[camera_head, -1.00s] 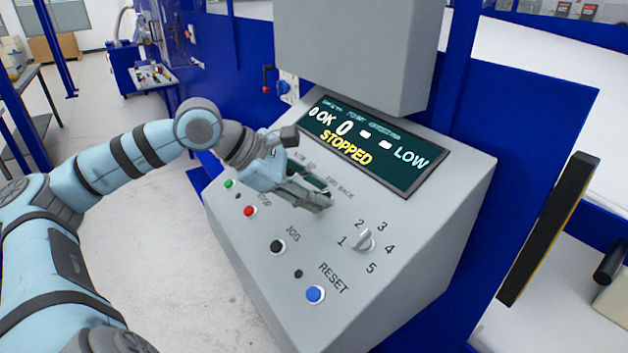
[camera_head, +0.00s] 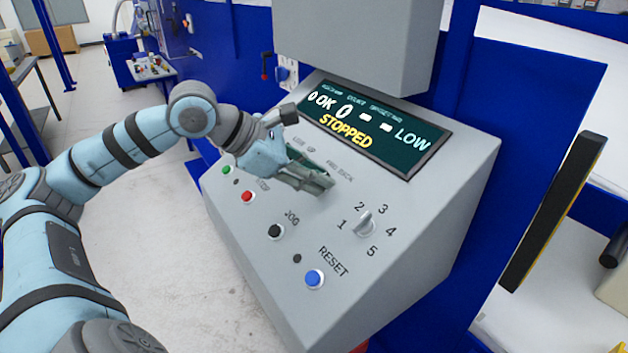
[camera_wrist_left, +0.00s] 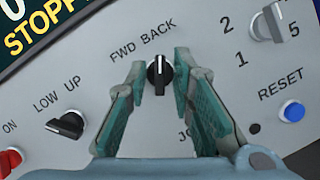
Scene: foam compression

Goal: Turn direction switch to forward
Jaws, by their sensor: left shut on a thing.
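The direction switch (camera_wrist_left: 159,76), a black knob with a white mark, sits below the words FWD BACK in the left wrist view. Its mark points straight up in that view, toward BACK. My left gripper (camera_wrist_left: 160,68) has one finger on each side of the knob and is shut on it. In the head view my left gripper (camera_head: 326,187) lies low over the sloped grey control panel (camera_head: 405,250), and its fingers hide the direction switch. My right gripper is not in view.
The display (camera_head: 362,128) reads STOPPED and LOW. A grey box (camera_head: 350,45) overhangs the display.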

